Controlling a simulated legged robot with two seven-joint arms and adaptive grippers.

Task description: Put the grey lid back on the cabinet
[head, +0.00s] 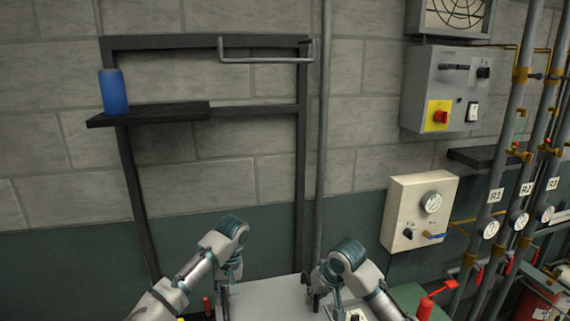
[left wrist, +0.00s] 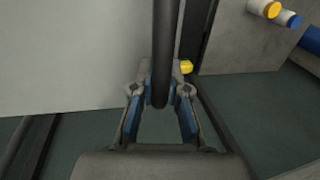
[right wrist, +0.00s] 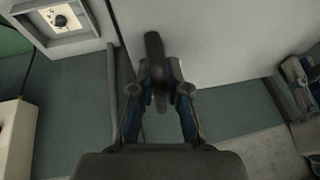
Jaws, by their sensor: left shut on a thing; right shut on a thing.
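The grey lid (head: 265,297) is a flat, light grey panel at the bottom edge of the head view, between my two arms. My left gripper (head: 224,291) is at its left side and my right gripper (head: 318,294) at its right side. In the left wrist view my left gripper (left wrist: 160,97) is shut on a dark bar-like handle (left wrist: 163,45) beside the pale panel (left wrist: 70,55). In the right wrist view my right gripper (right wrist: 160,92) is shut on a dark handle (right wrist: 155,50) next to the panel (right wrist: 215,35). I cannot clearly make out the cabinet under the lid.
A black wall frame (head: 302,150) with a shelf (head: 150,116) holds a blue canister (head: 113,92). A grey switch box (head: 455,65), a cream gauge box (head: 405,205) and pipes (head: 497,180) are at right. A red valve handle (head: 425,305) is near my right arm.

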